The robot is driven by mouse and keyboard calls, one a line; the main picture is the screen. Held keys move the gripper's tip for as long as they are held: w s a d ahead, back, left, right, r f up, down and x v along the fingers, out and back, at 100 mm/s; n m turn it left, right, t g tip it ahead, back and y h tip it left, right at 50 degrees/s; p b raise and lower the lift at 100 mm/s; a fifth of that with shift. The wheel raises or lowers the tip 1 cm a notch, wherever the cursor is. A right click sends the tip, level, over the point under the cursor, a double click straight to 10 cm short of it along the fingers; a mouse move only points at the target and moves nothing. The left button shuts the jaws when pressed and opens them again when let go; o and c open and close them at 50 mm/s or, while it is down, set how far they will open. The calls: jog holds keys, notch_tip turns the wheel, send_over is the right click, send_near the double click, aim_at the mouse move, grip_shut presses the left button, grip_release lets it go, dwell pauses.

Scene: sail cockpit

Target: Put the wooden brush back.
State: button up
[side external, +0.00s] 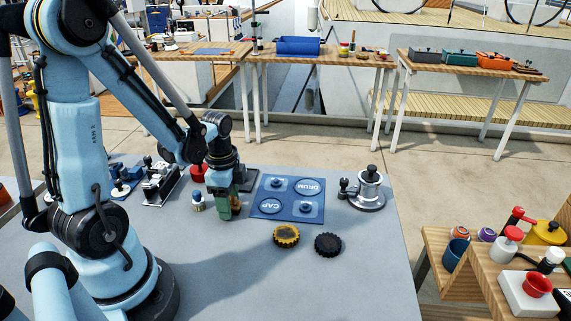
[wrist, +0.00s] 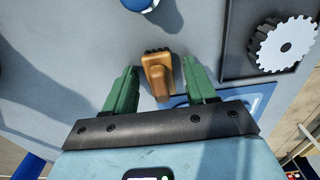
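The wooden brush (wrist: 158,72), a small brown block with a dark ridged end, lies on the grey table between my gripper's (wrist: 160,82) two green fingers in the wrist view. The fingers are apart, with a narrow gap showing on each side of the brush. In the side view my gripper (side external: 228,208) is low at the table, left of the blue mat, and the brush (side external: 236,203) shows partly beside the green fingers. The rest of the brush is hidden there. I cannot tell a marked place for the brush.
The blue mat (side external: 268,191) marked DRUM and CAP lies right of my gripper. A yellow knob (side external: 286,236) and black knob (side external: 328,244) lie in front. A silver winch (side external: 369,188) stands right. A white gear (wrist: 284,43) sits on a dark tray (wrist: 234,62).

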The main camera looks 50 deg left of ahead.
jog(key=shift+r, duration=0.15)
notch_tip(320, 180, up, 12)
jog(key=w+d+r+n+t, duration=0.1)
jog(key=w+d+n+t, duration=0.2)
jog(key=d+n+t, duration=0.4)
jog(key=d+n, duration=0.2)
jog(key=d, duration=0.2)
jog(key=shift+w+d+r, duration=0.15)
jog(key=shift+d, duration=0.25)
